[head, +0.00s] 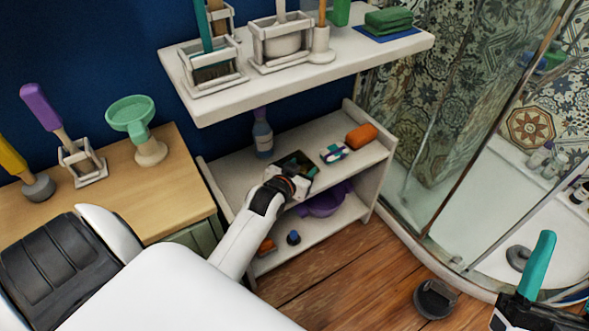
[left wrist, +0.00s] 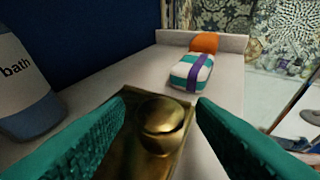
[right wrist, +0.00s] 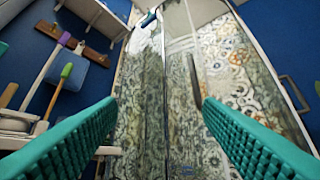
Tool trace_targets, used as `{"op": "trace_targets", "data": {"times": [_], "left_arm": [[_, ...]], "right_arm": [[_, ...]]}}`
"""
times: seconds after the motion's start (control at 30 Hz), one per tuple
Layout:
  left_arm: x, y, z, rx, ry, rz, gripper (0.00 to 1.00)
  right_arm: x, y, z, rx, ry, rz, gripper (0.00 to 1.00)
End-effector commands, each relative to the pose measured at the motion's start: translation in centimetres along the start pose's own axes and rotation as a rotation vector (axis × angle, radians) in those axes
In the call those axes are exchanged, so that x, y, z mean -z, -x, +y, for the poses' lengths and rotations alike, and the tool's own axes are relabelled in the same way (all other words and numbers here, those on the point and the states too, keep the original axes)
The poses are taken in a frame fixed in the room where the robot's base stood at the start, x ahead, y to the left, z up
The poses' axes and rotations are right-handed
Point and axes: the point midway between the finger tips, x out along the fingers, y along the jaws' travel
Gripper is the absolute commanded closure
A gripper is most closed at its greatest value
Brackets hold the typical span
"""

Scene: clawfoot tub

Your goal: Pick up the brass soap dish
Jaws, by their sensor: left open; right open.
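The brass soap dish (left wrist: 150,168) lies on the upper board of the low white shelf. In the left wrist view it is a square brass plate with a rounded brass piece (left wrist: 162,125) on it. In the head view the dish (head: 291,158) looks dark, and my left gripper hides part of it. My left gripper (head: 299,172) is open above the dish. Its teal fingers (left wrist: 160,105) show on either side of the dish, with nothing held. My right gripper (head: 530,285) is far off at the lower right, open and empty in its wrist view (right wrist: 157,105).
A blue bath bottle (head: 262,136) stands left of the dish. A wrapped soap bar (head: 334,153) and an orange item (head: 361,136) lie to its right. A thick white shelf (head: 330,62) overhangs behind. A purple bowl (head: 322,203) sits below.

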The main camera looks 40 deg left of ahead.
Motion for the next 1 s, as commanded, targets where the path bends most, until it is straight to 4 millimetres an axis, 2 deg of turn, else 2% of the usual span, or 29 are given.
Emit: {"op": "trace_targets", "data": {"times": [0.13, 0.4, 0.73, 1.0], "left_arm": [[0.1, -0.8, 0.0, 0.000, 0.000, 0.001, 0.49], [0.0, -0.8, 0.0, 0.000, 0.000, 0.001, 0.49], [0.0, -0.8, 0.0, 0.000, 0.000, 0.001, 1.00], [-0.2, -0.8, 0.0, -0.001, -0.001, -0.003, 1.00]], "right_arm": [[-1.2, 0.2, 0.2, -0.003, -0.005, -0.081, 0.39], [-1.5, 0.2, 0.2, -0.003, -0.005, -0.095, 0.39], [-1.4, 0.2, 0.2, -0.003, -0.005, -0.094, 0.39], [-1.4, 0.1, 0.2, -0.003, -0.005, -0.093, 0.39]]}}
